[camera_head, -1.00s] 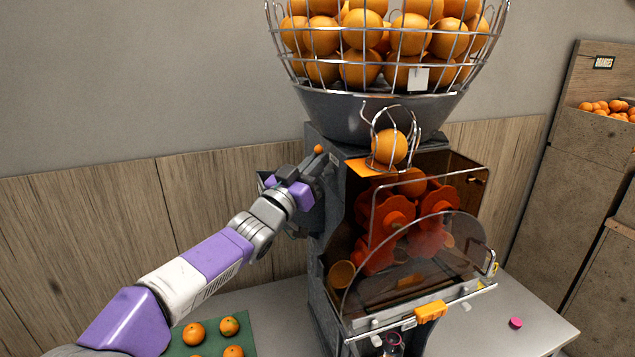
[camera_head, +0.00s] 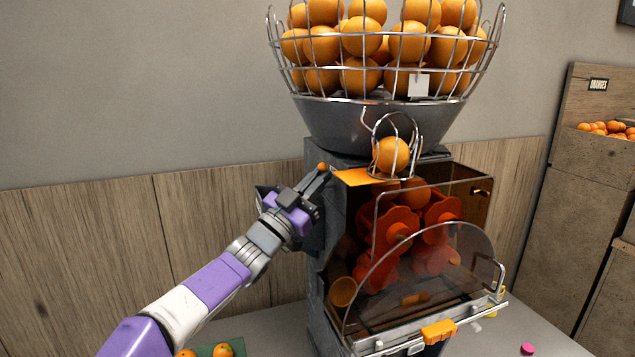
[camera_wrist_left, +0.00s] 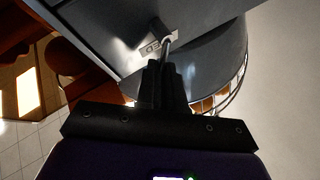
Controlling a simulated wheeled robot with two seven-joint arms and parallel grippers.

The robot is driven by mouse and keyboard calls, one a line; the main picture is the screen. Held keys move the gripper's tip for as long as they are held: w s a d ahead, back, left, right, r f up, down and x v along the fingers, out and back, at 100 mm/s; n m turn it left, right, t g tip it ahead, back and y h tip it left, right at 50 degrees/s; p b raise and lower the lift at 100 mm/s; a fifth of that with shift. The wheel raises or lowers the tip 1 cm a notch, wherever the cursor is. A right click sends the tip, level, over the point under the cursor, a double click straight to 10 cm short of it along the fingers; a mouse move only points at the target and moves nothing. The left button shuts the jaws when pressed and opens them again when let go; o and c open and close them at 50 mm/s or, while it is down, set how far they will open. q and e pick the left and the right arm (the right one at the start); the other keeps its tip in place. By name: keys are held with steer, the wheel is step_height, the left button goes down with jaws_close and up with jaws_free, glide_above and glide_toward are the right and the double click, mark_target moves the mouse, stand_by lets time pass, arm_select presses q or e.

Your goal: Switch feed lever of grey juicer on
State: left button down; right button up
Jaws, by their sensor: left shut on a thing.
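The grey juicer (camera_head: 318,285) stands on the counter under a wire basket of oranges. The feed lever, with a small orange knob (camera_head: 322,167), is at the upper left side of the juicer. My left gripper (camera_head: 316,185) is shut on the lever just below the knob, with its fingers pointing up and right. In the left wrist view, the closed fingers (camera_wrist_left: 163,75) meet the thin metal lever rod (camera_wrist_left: 167,44), beside a partly hidden white label on the grey housing. My right gripper is not in view.
The wire basket (camera_head: 385,75) overhangs the lever area. A clear curved cover (camera_head: 430,275) fronts the red pressing drums. Oranges lie on a green mat (camera_head: 205,350) at lower left. A wooden crate of oranges (camera_head: 590,155) stands right.

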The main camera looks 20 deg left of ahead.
arm_select(q)
steer(key=shift+s+r, duration=0.15)
steer(key=shift+r, duration=0.15)
steer(key=c, duration=1.3)
jaws_free()
steer(key=shift+o, duration=0.2)
steer(key=shift+f, duration=0.15)
steer(key=v, duration=0.7)
steer(key=shift+s+f+b, duration=0.2)
steer(key=shift+b, duration=0.1)
steer(key=shift+a+r, duration=0.1)
